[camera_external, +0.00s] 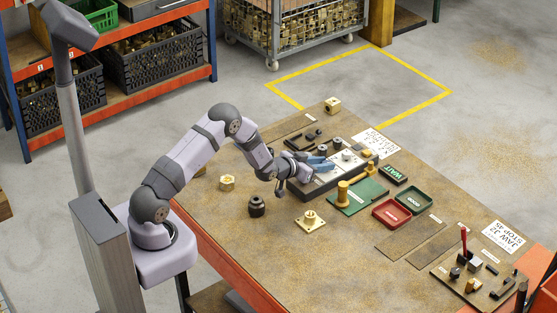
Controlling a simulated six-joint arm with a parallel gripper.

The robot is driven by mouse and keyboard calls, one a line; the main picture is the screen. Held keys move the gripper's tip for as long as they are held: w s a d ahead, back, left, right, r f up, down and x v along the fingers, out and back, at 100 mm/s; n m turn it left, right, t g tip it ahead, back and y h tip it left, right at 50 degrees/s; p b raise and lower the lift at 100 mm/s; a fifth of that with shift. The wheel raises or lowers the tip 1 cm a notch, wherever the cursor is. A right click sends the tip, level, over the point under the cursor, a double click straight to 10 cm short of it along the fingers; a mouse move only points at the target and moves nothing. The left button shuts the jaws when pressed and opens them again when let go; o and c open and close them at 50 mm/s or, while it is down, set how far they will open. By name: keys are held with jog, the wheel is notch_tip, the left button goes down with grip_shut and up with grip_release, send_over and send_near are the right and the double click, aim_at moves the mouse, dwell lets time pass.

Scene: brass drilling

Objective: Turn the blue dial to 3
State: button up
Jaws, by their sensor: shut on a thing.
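A long dark panel (318,186) with pale plates and knobs lies along the far side of the workbench. My gripper (319,163) reaches over it from the left, low above its pale top, and is shut on the blue dial. Blue shows at the end of my gripper, but fingers and dial are too small to tell apart. The dial's pointer and numbers cannot be read.
A green plate with a brass post (343,193), a red tray (391,213) and a dark green tray (416,197) lie in front of the panel. A brass flange (310,220), a black cylinder (256,206) and a brass nut (227,182) stand nearer me.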

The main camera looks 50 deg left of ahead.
jog(key=shift+r, duration=0.1)
dwell(0.3)
jog(key=o, duration=1)
jog(key=shift+o, duration=0.2)
jog(key=shift+s, duration=0.1)
jog(key=shift+b+v, duration=1.35)
jog(key=shift+v, duration=2.2)
jog(key=shift+a, duration=0.15)
jog(key=s+d+g, duration=0.2)
jog(key=s+g, duration=0.2)
jog(key=s, duration=0.8)
jog(key=s+d+r+g, duration=0.1)
jog(key=s+d+g, duration=0.2)
jog(key=s, duration=0.9)
jog(key=s+d+g, duration=0.3)
jog(key=s+g, duration=0.3)
jog(key=s, duration=0.7)
jog(key=shift+r+g, duration=0.3)
jog(key=shift+r, duration=0.1)
